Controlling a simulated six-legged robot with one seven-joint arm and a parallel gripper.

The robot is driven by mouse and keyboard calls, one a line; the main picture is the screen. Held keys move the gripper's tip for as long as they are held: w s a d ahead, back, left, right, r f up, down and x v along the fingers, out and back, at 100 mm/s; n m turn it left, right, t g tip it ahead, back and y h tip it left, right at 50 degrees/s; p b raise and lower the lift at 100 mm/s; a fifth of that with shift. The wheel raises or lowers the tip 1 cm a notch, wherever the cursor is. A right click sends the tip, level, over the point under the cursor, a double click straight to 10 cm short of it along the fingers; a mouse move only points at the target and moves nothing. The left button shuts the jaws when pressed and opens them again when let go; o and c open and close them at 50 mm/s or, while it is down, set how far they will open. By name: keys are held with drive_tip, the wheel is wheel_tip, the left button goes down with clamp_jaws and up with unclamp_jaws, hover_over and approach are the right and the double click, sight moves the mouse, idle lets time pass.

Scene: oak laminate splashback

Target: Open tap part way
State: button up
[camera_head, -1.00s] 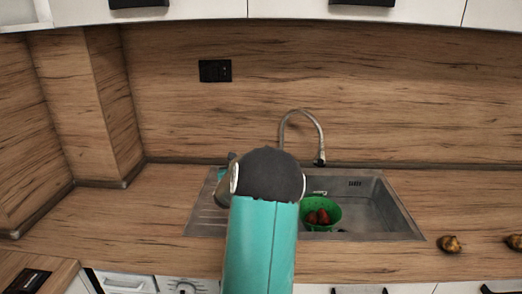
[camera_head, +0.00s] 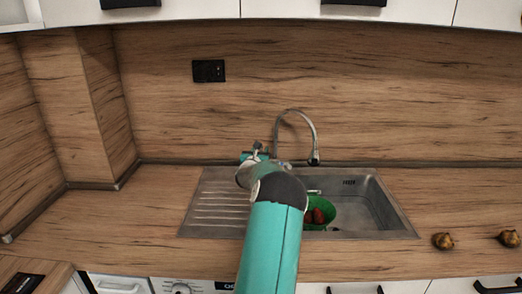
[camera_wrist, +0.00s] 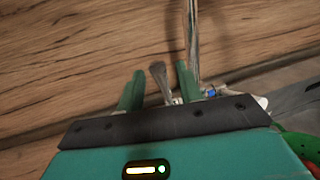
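The tap (camera_head: 311,127) is a tall curved grey spout at the back of the sink; its spout also shows upright in the wrist view (camera_wrist: 193,40). A grey tap lever (camera_wrist: 160,80) sticks up beside the spout. In the wrist view my gripper (camera_wrist: 158,85) has its two green fingers apart, with the lever appearing in the gap between them. I cannot tell whether either finger touches it. In the head view my gripper (camera_head: 257,152) is by the tap's base, left of the spout. My arm hides part of the sink.
The steel sink (camera_head: 393,213) has a ribbed drainer on its left. A green colander (camera_head: 333,207) with red items (camera_head: 318,216) sits in the basin, right of my arm. Two brownish items (camera_head: 442,240) lie on the right counter. The wooden splashback (camera_head: 400,80) is close behind the tap.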

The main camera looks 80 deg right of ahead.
drive_tip(key=shift+d, duration=0.85)
drive_tip(key=shift+c, duration=0.5)
clamp_jaws()
